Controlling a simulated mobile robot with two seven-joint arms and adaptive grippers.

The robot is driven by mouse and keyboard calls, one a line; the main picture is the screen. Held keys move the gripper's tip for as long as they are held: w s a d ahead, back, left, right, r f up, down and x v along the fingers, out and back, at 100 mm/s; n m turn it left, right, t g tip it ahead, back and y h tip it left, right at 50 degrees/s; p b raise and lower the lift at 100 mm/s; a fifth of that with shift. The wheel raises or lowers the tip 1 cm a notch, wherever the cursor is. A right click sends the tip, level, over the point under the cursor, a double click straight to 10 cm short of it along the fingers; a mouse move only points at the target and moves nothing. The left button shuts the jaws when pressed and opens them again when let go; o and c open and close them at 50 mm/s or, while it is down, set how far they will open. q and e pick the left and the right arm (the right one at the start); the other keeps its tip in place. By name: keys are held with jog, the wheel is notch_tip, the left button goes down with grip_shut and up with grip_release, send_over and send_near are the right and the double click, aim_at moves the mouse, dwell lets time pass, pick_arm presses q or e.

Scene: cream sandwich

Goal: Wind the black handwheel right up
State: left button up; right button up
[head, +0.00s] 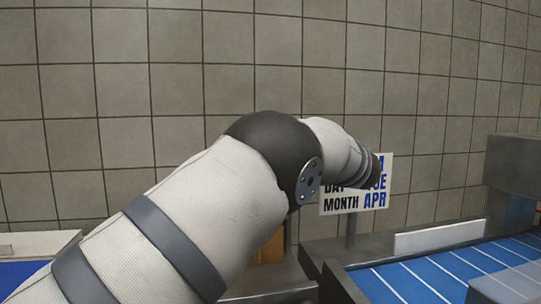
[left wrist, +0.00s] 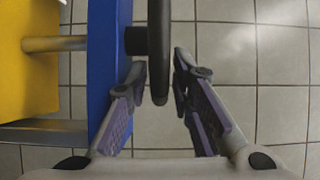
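The black handwheel (left wrist: 159,50) shows nearly edge-on in the left wrist view, at the top middle. Its dark hub (left wrist: 136,41) joins it to the blue panel (left wrist: 107,40) on the left. My left gripper (left wrist: 160,72) is open, with one finger on each side of the wheel's rim. A gap shows between the rim and the right finger; I cannot tell whether the left finger touches it. In the head view my left arm crosses the middle and its gripper is hidden. The handwheel is not visible there. My right gripper is in neither view.
The left wrist view shows a yellow part (left wrist: 25,65) left of the blue panel and tiled floor (left wrist: 270,65) on the right. The head view shows a date sign (head: 340,204), a blue conveyor belt (head: 430,278) with white lines, and a grey machine block (head: 514,165).

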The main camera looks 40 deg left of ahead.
pick_arm(q)
jog(key=s+d, duration=0.1)
jog(key=d, duration=1.1)
jog(key=shift+s, duration=0.1)
